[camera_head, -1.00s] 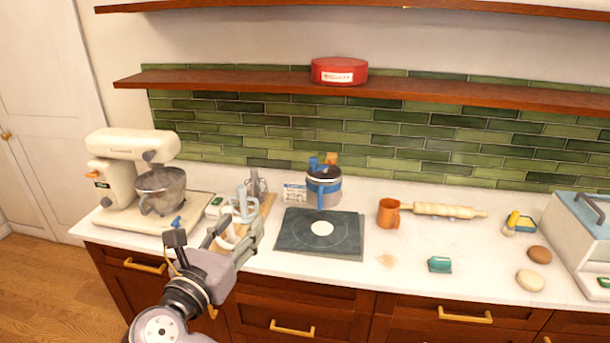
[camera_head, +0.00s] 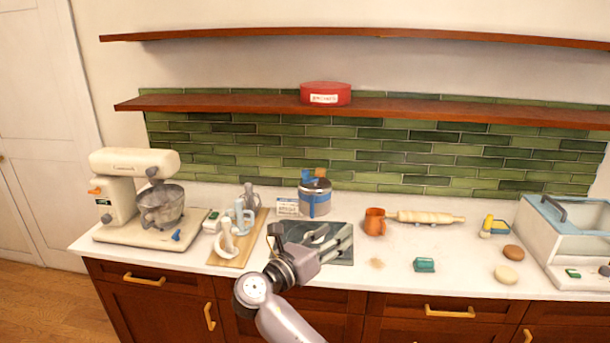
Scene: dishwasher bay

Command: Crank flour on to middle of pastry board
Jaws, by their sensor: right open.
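The dark pastry board (camera_head: 345,258) lies flat on the white counter. A pale circle at its middle is partly hidden behind my right gripper (camera_head: 312,236). A metal canister with a blue band (camera_head: 315,198), a blue part and an orange-brown knob on top stands upright at the back edge of the board; it looks like the flour sifter. My right gripper is open, in front of the canister and over the board as seen here, apart from the canister. I see nothing held in it. My left gripper is not in view.
Left of the board, a wooden board (camera_head: 231,262) carries white and blue-grey tools, beside a cream stand mixer (camera_head: 118,202). Right are an orange mug (camera_head: 375,222), rolling pin (camera_head: 428,217), teal block (camera_head: 424,265) and a grey-white bin (camera_head: 565,235). A red tin (camera_head: 325,93) is on the shelf.

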